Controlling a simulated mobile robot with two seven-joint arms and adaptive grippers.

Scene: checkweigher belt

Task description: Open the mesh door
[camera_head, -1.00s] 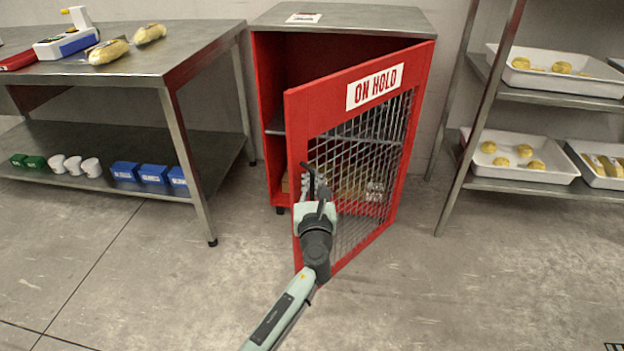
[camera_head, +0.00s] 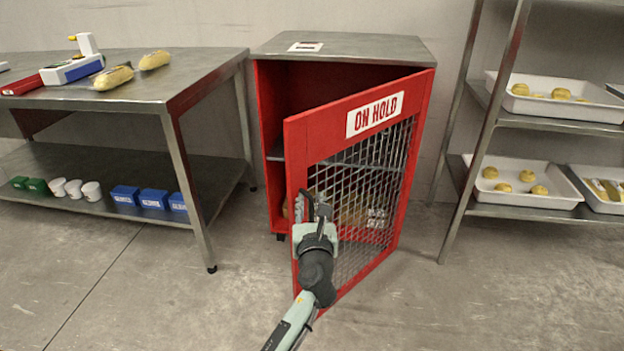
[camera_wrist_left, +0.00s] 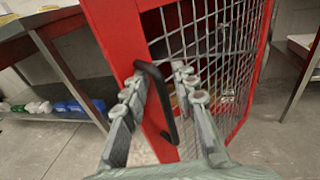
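The red mesh door (camera_head: 360,116), labelled ON HOLD, stands partly open on the red cabinet (camera_head: 270,130). Its hinge side is at the right and its free edge at the left swings out toward me. The black bar handle (camera_wrist_left: 150,72) is upright near the free edge, beside the mesh. My left gripper (camera_head: 318,208) is at the handle. In the left wrist view its fingers (camera_wrist_left: 158,84) are apart, one on each side of the handle, with gaps visible; contact is not clear. My right gripper is not in view.
A steel table (camera_head: 150,85) with a lower shelf stands at the left. A steel rack (camera_head: 500,130) with white trays of buns stands at the right. The floor (camera_head: 460,310) in front of the door is clear.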

